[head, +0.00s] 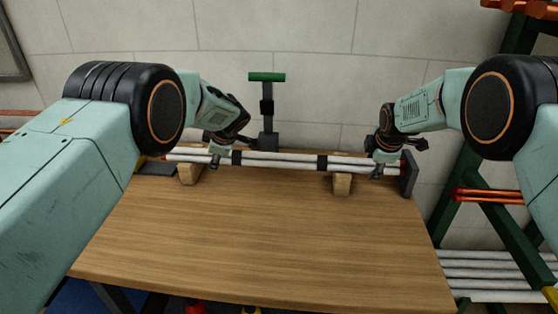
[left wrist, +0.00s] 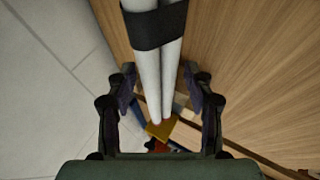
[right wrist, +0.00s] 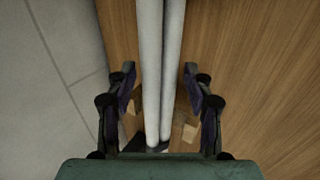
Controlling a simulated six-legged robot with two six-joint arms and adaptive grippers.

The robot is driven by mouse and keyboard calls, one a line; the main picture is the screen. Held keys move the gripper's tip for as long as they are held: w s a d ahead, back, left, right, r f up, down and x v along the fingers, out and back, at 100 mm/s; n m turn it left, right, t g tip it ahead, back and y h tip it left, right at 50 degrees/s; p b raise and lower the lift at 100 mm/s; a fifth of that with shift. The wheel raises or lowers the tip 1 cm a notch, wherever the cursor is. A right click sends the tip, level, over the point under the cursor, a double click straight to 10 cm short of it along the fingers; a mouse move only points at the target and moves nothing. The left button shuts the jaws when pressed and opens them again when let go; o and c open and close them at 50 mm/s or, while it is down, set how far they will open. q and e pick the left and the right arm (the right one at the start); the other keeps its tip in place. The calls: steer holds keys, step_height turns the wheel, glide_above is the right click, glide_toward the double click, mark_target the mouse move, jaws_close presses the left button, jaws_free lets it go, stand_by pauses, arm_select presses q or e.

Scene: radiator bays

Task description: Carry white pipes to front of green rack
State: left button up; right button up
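The white pipes (head: 284,161) lie as a bundle across the back of the wooden table, held by black bands and resting on two wooden blocks. My left gripper (head: 217,150) is over the bundle's left part. In the left wrist view, its open fingers stand on either side of the pipes (left wrist: 158,75), apart from them. My right gripper (head: 382,160) is over the bundle's right part. In the right wrist view, its open fingers also stand either side of the pipes (right wrist: 157,70), with gaps. The green rack (head: 495,205) stands right of the table, with white pipes on its low level.
The wooden table (head: 260,235) is bare in front of the pipes. A dark end plate (head: 408,174) stands by the bundle's right end. A green-handled tool (head: 267,105) stands behind the pipes near the wall. Orange pipes (head: 490,196) lie on the rack.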

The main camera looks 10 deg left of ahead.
arm_select(q)
steer(key=shift+w+f, duration=0.1)
steer(key=c, duration=0.4)
arm_select(e)
steer(key=shift+f, duration=0.1)
steer(key=c, duration=0.5)
arm_select(q)
jaws_close()
arm_select(e)
jaws_close()
arm_select(q)
steer(key=shift+r, duration=0.3)
arm_select(e)
steer(key=shift+r, duration=0.25)
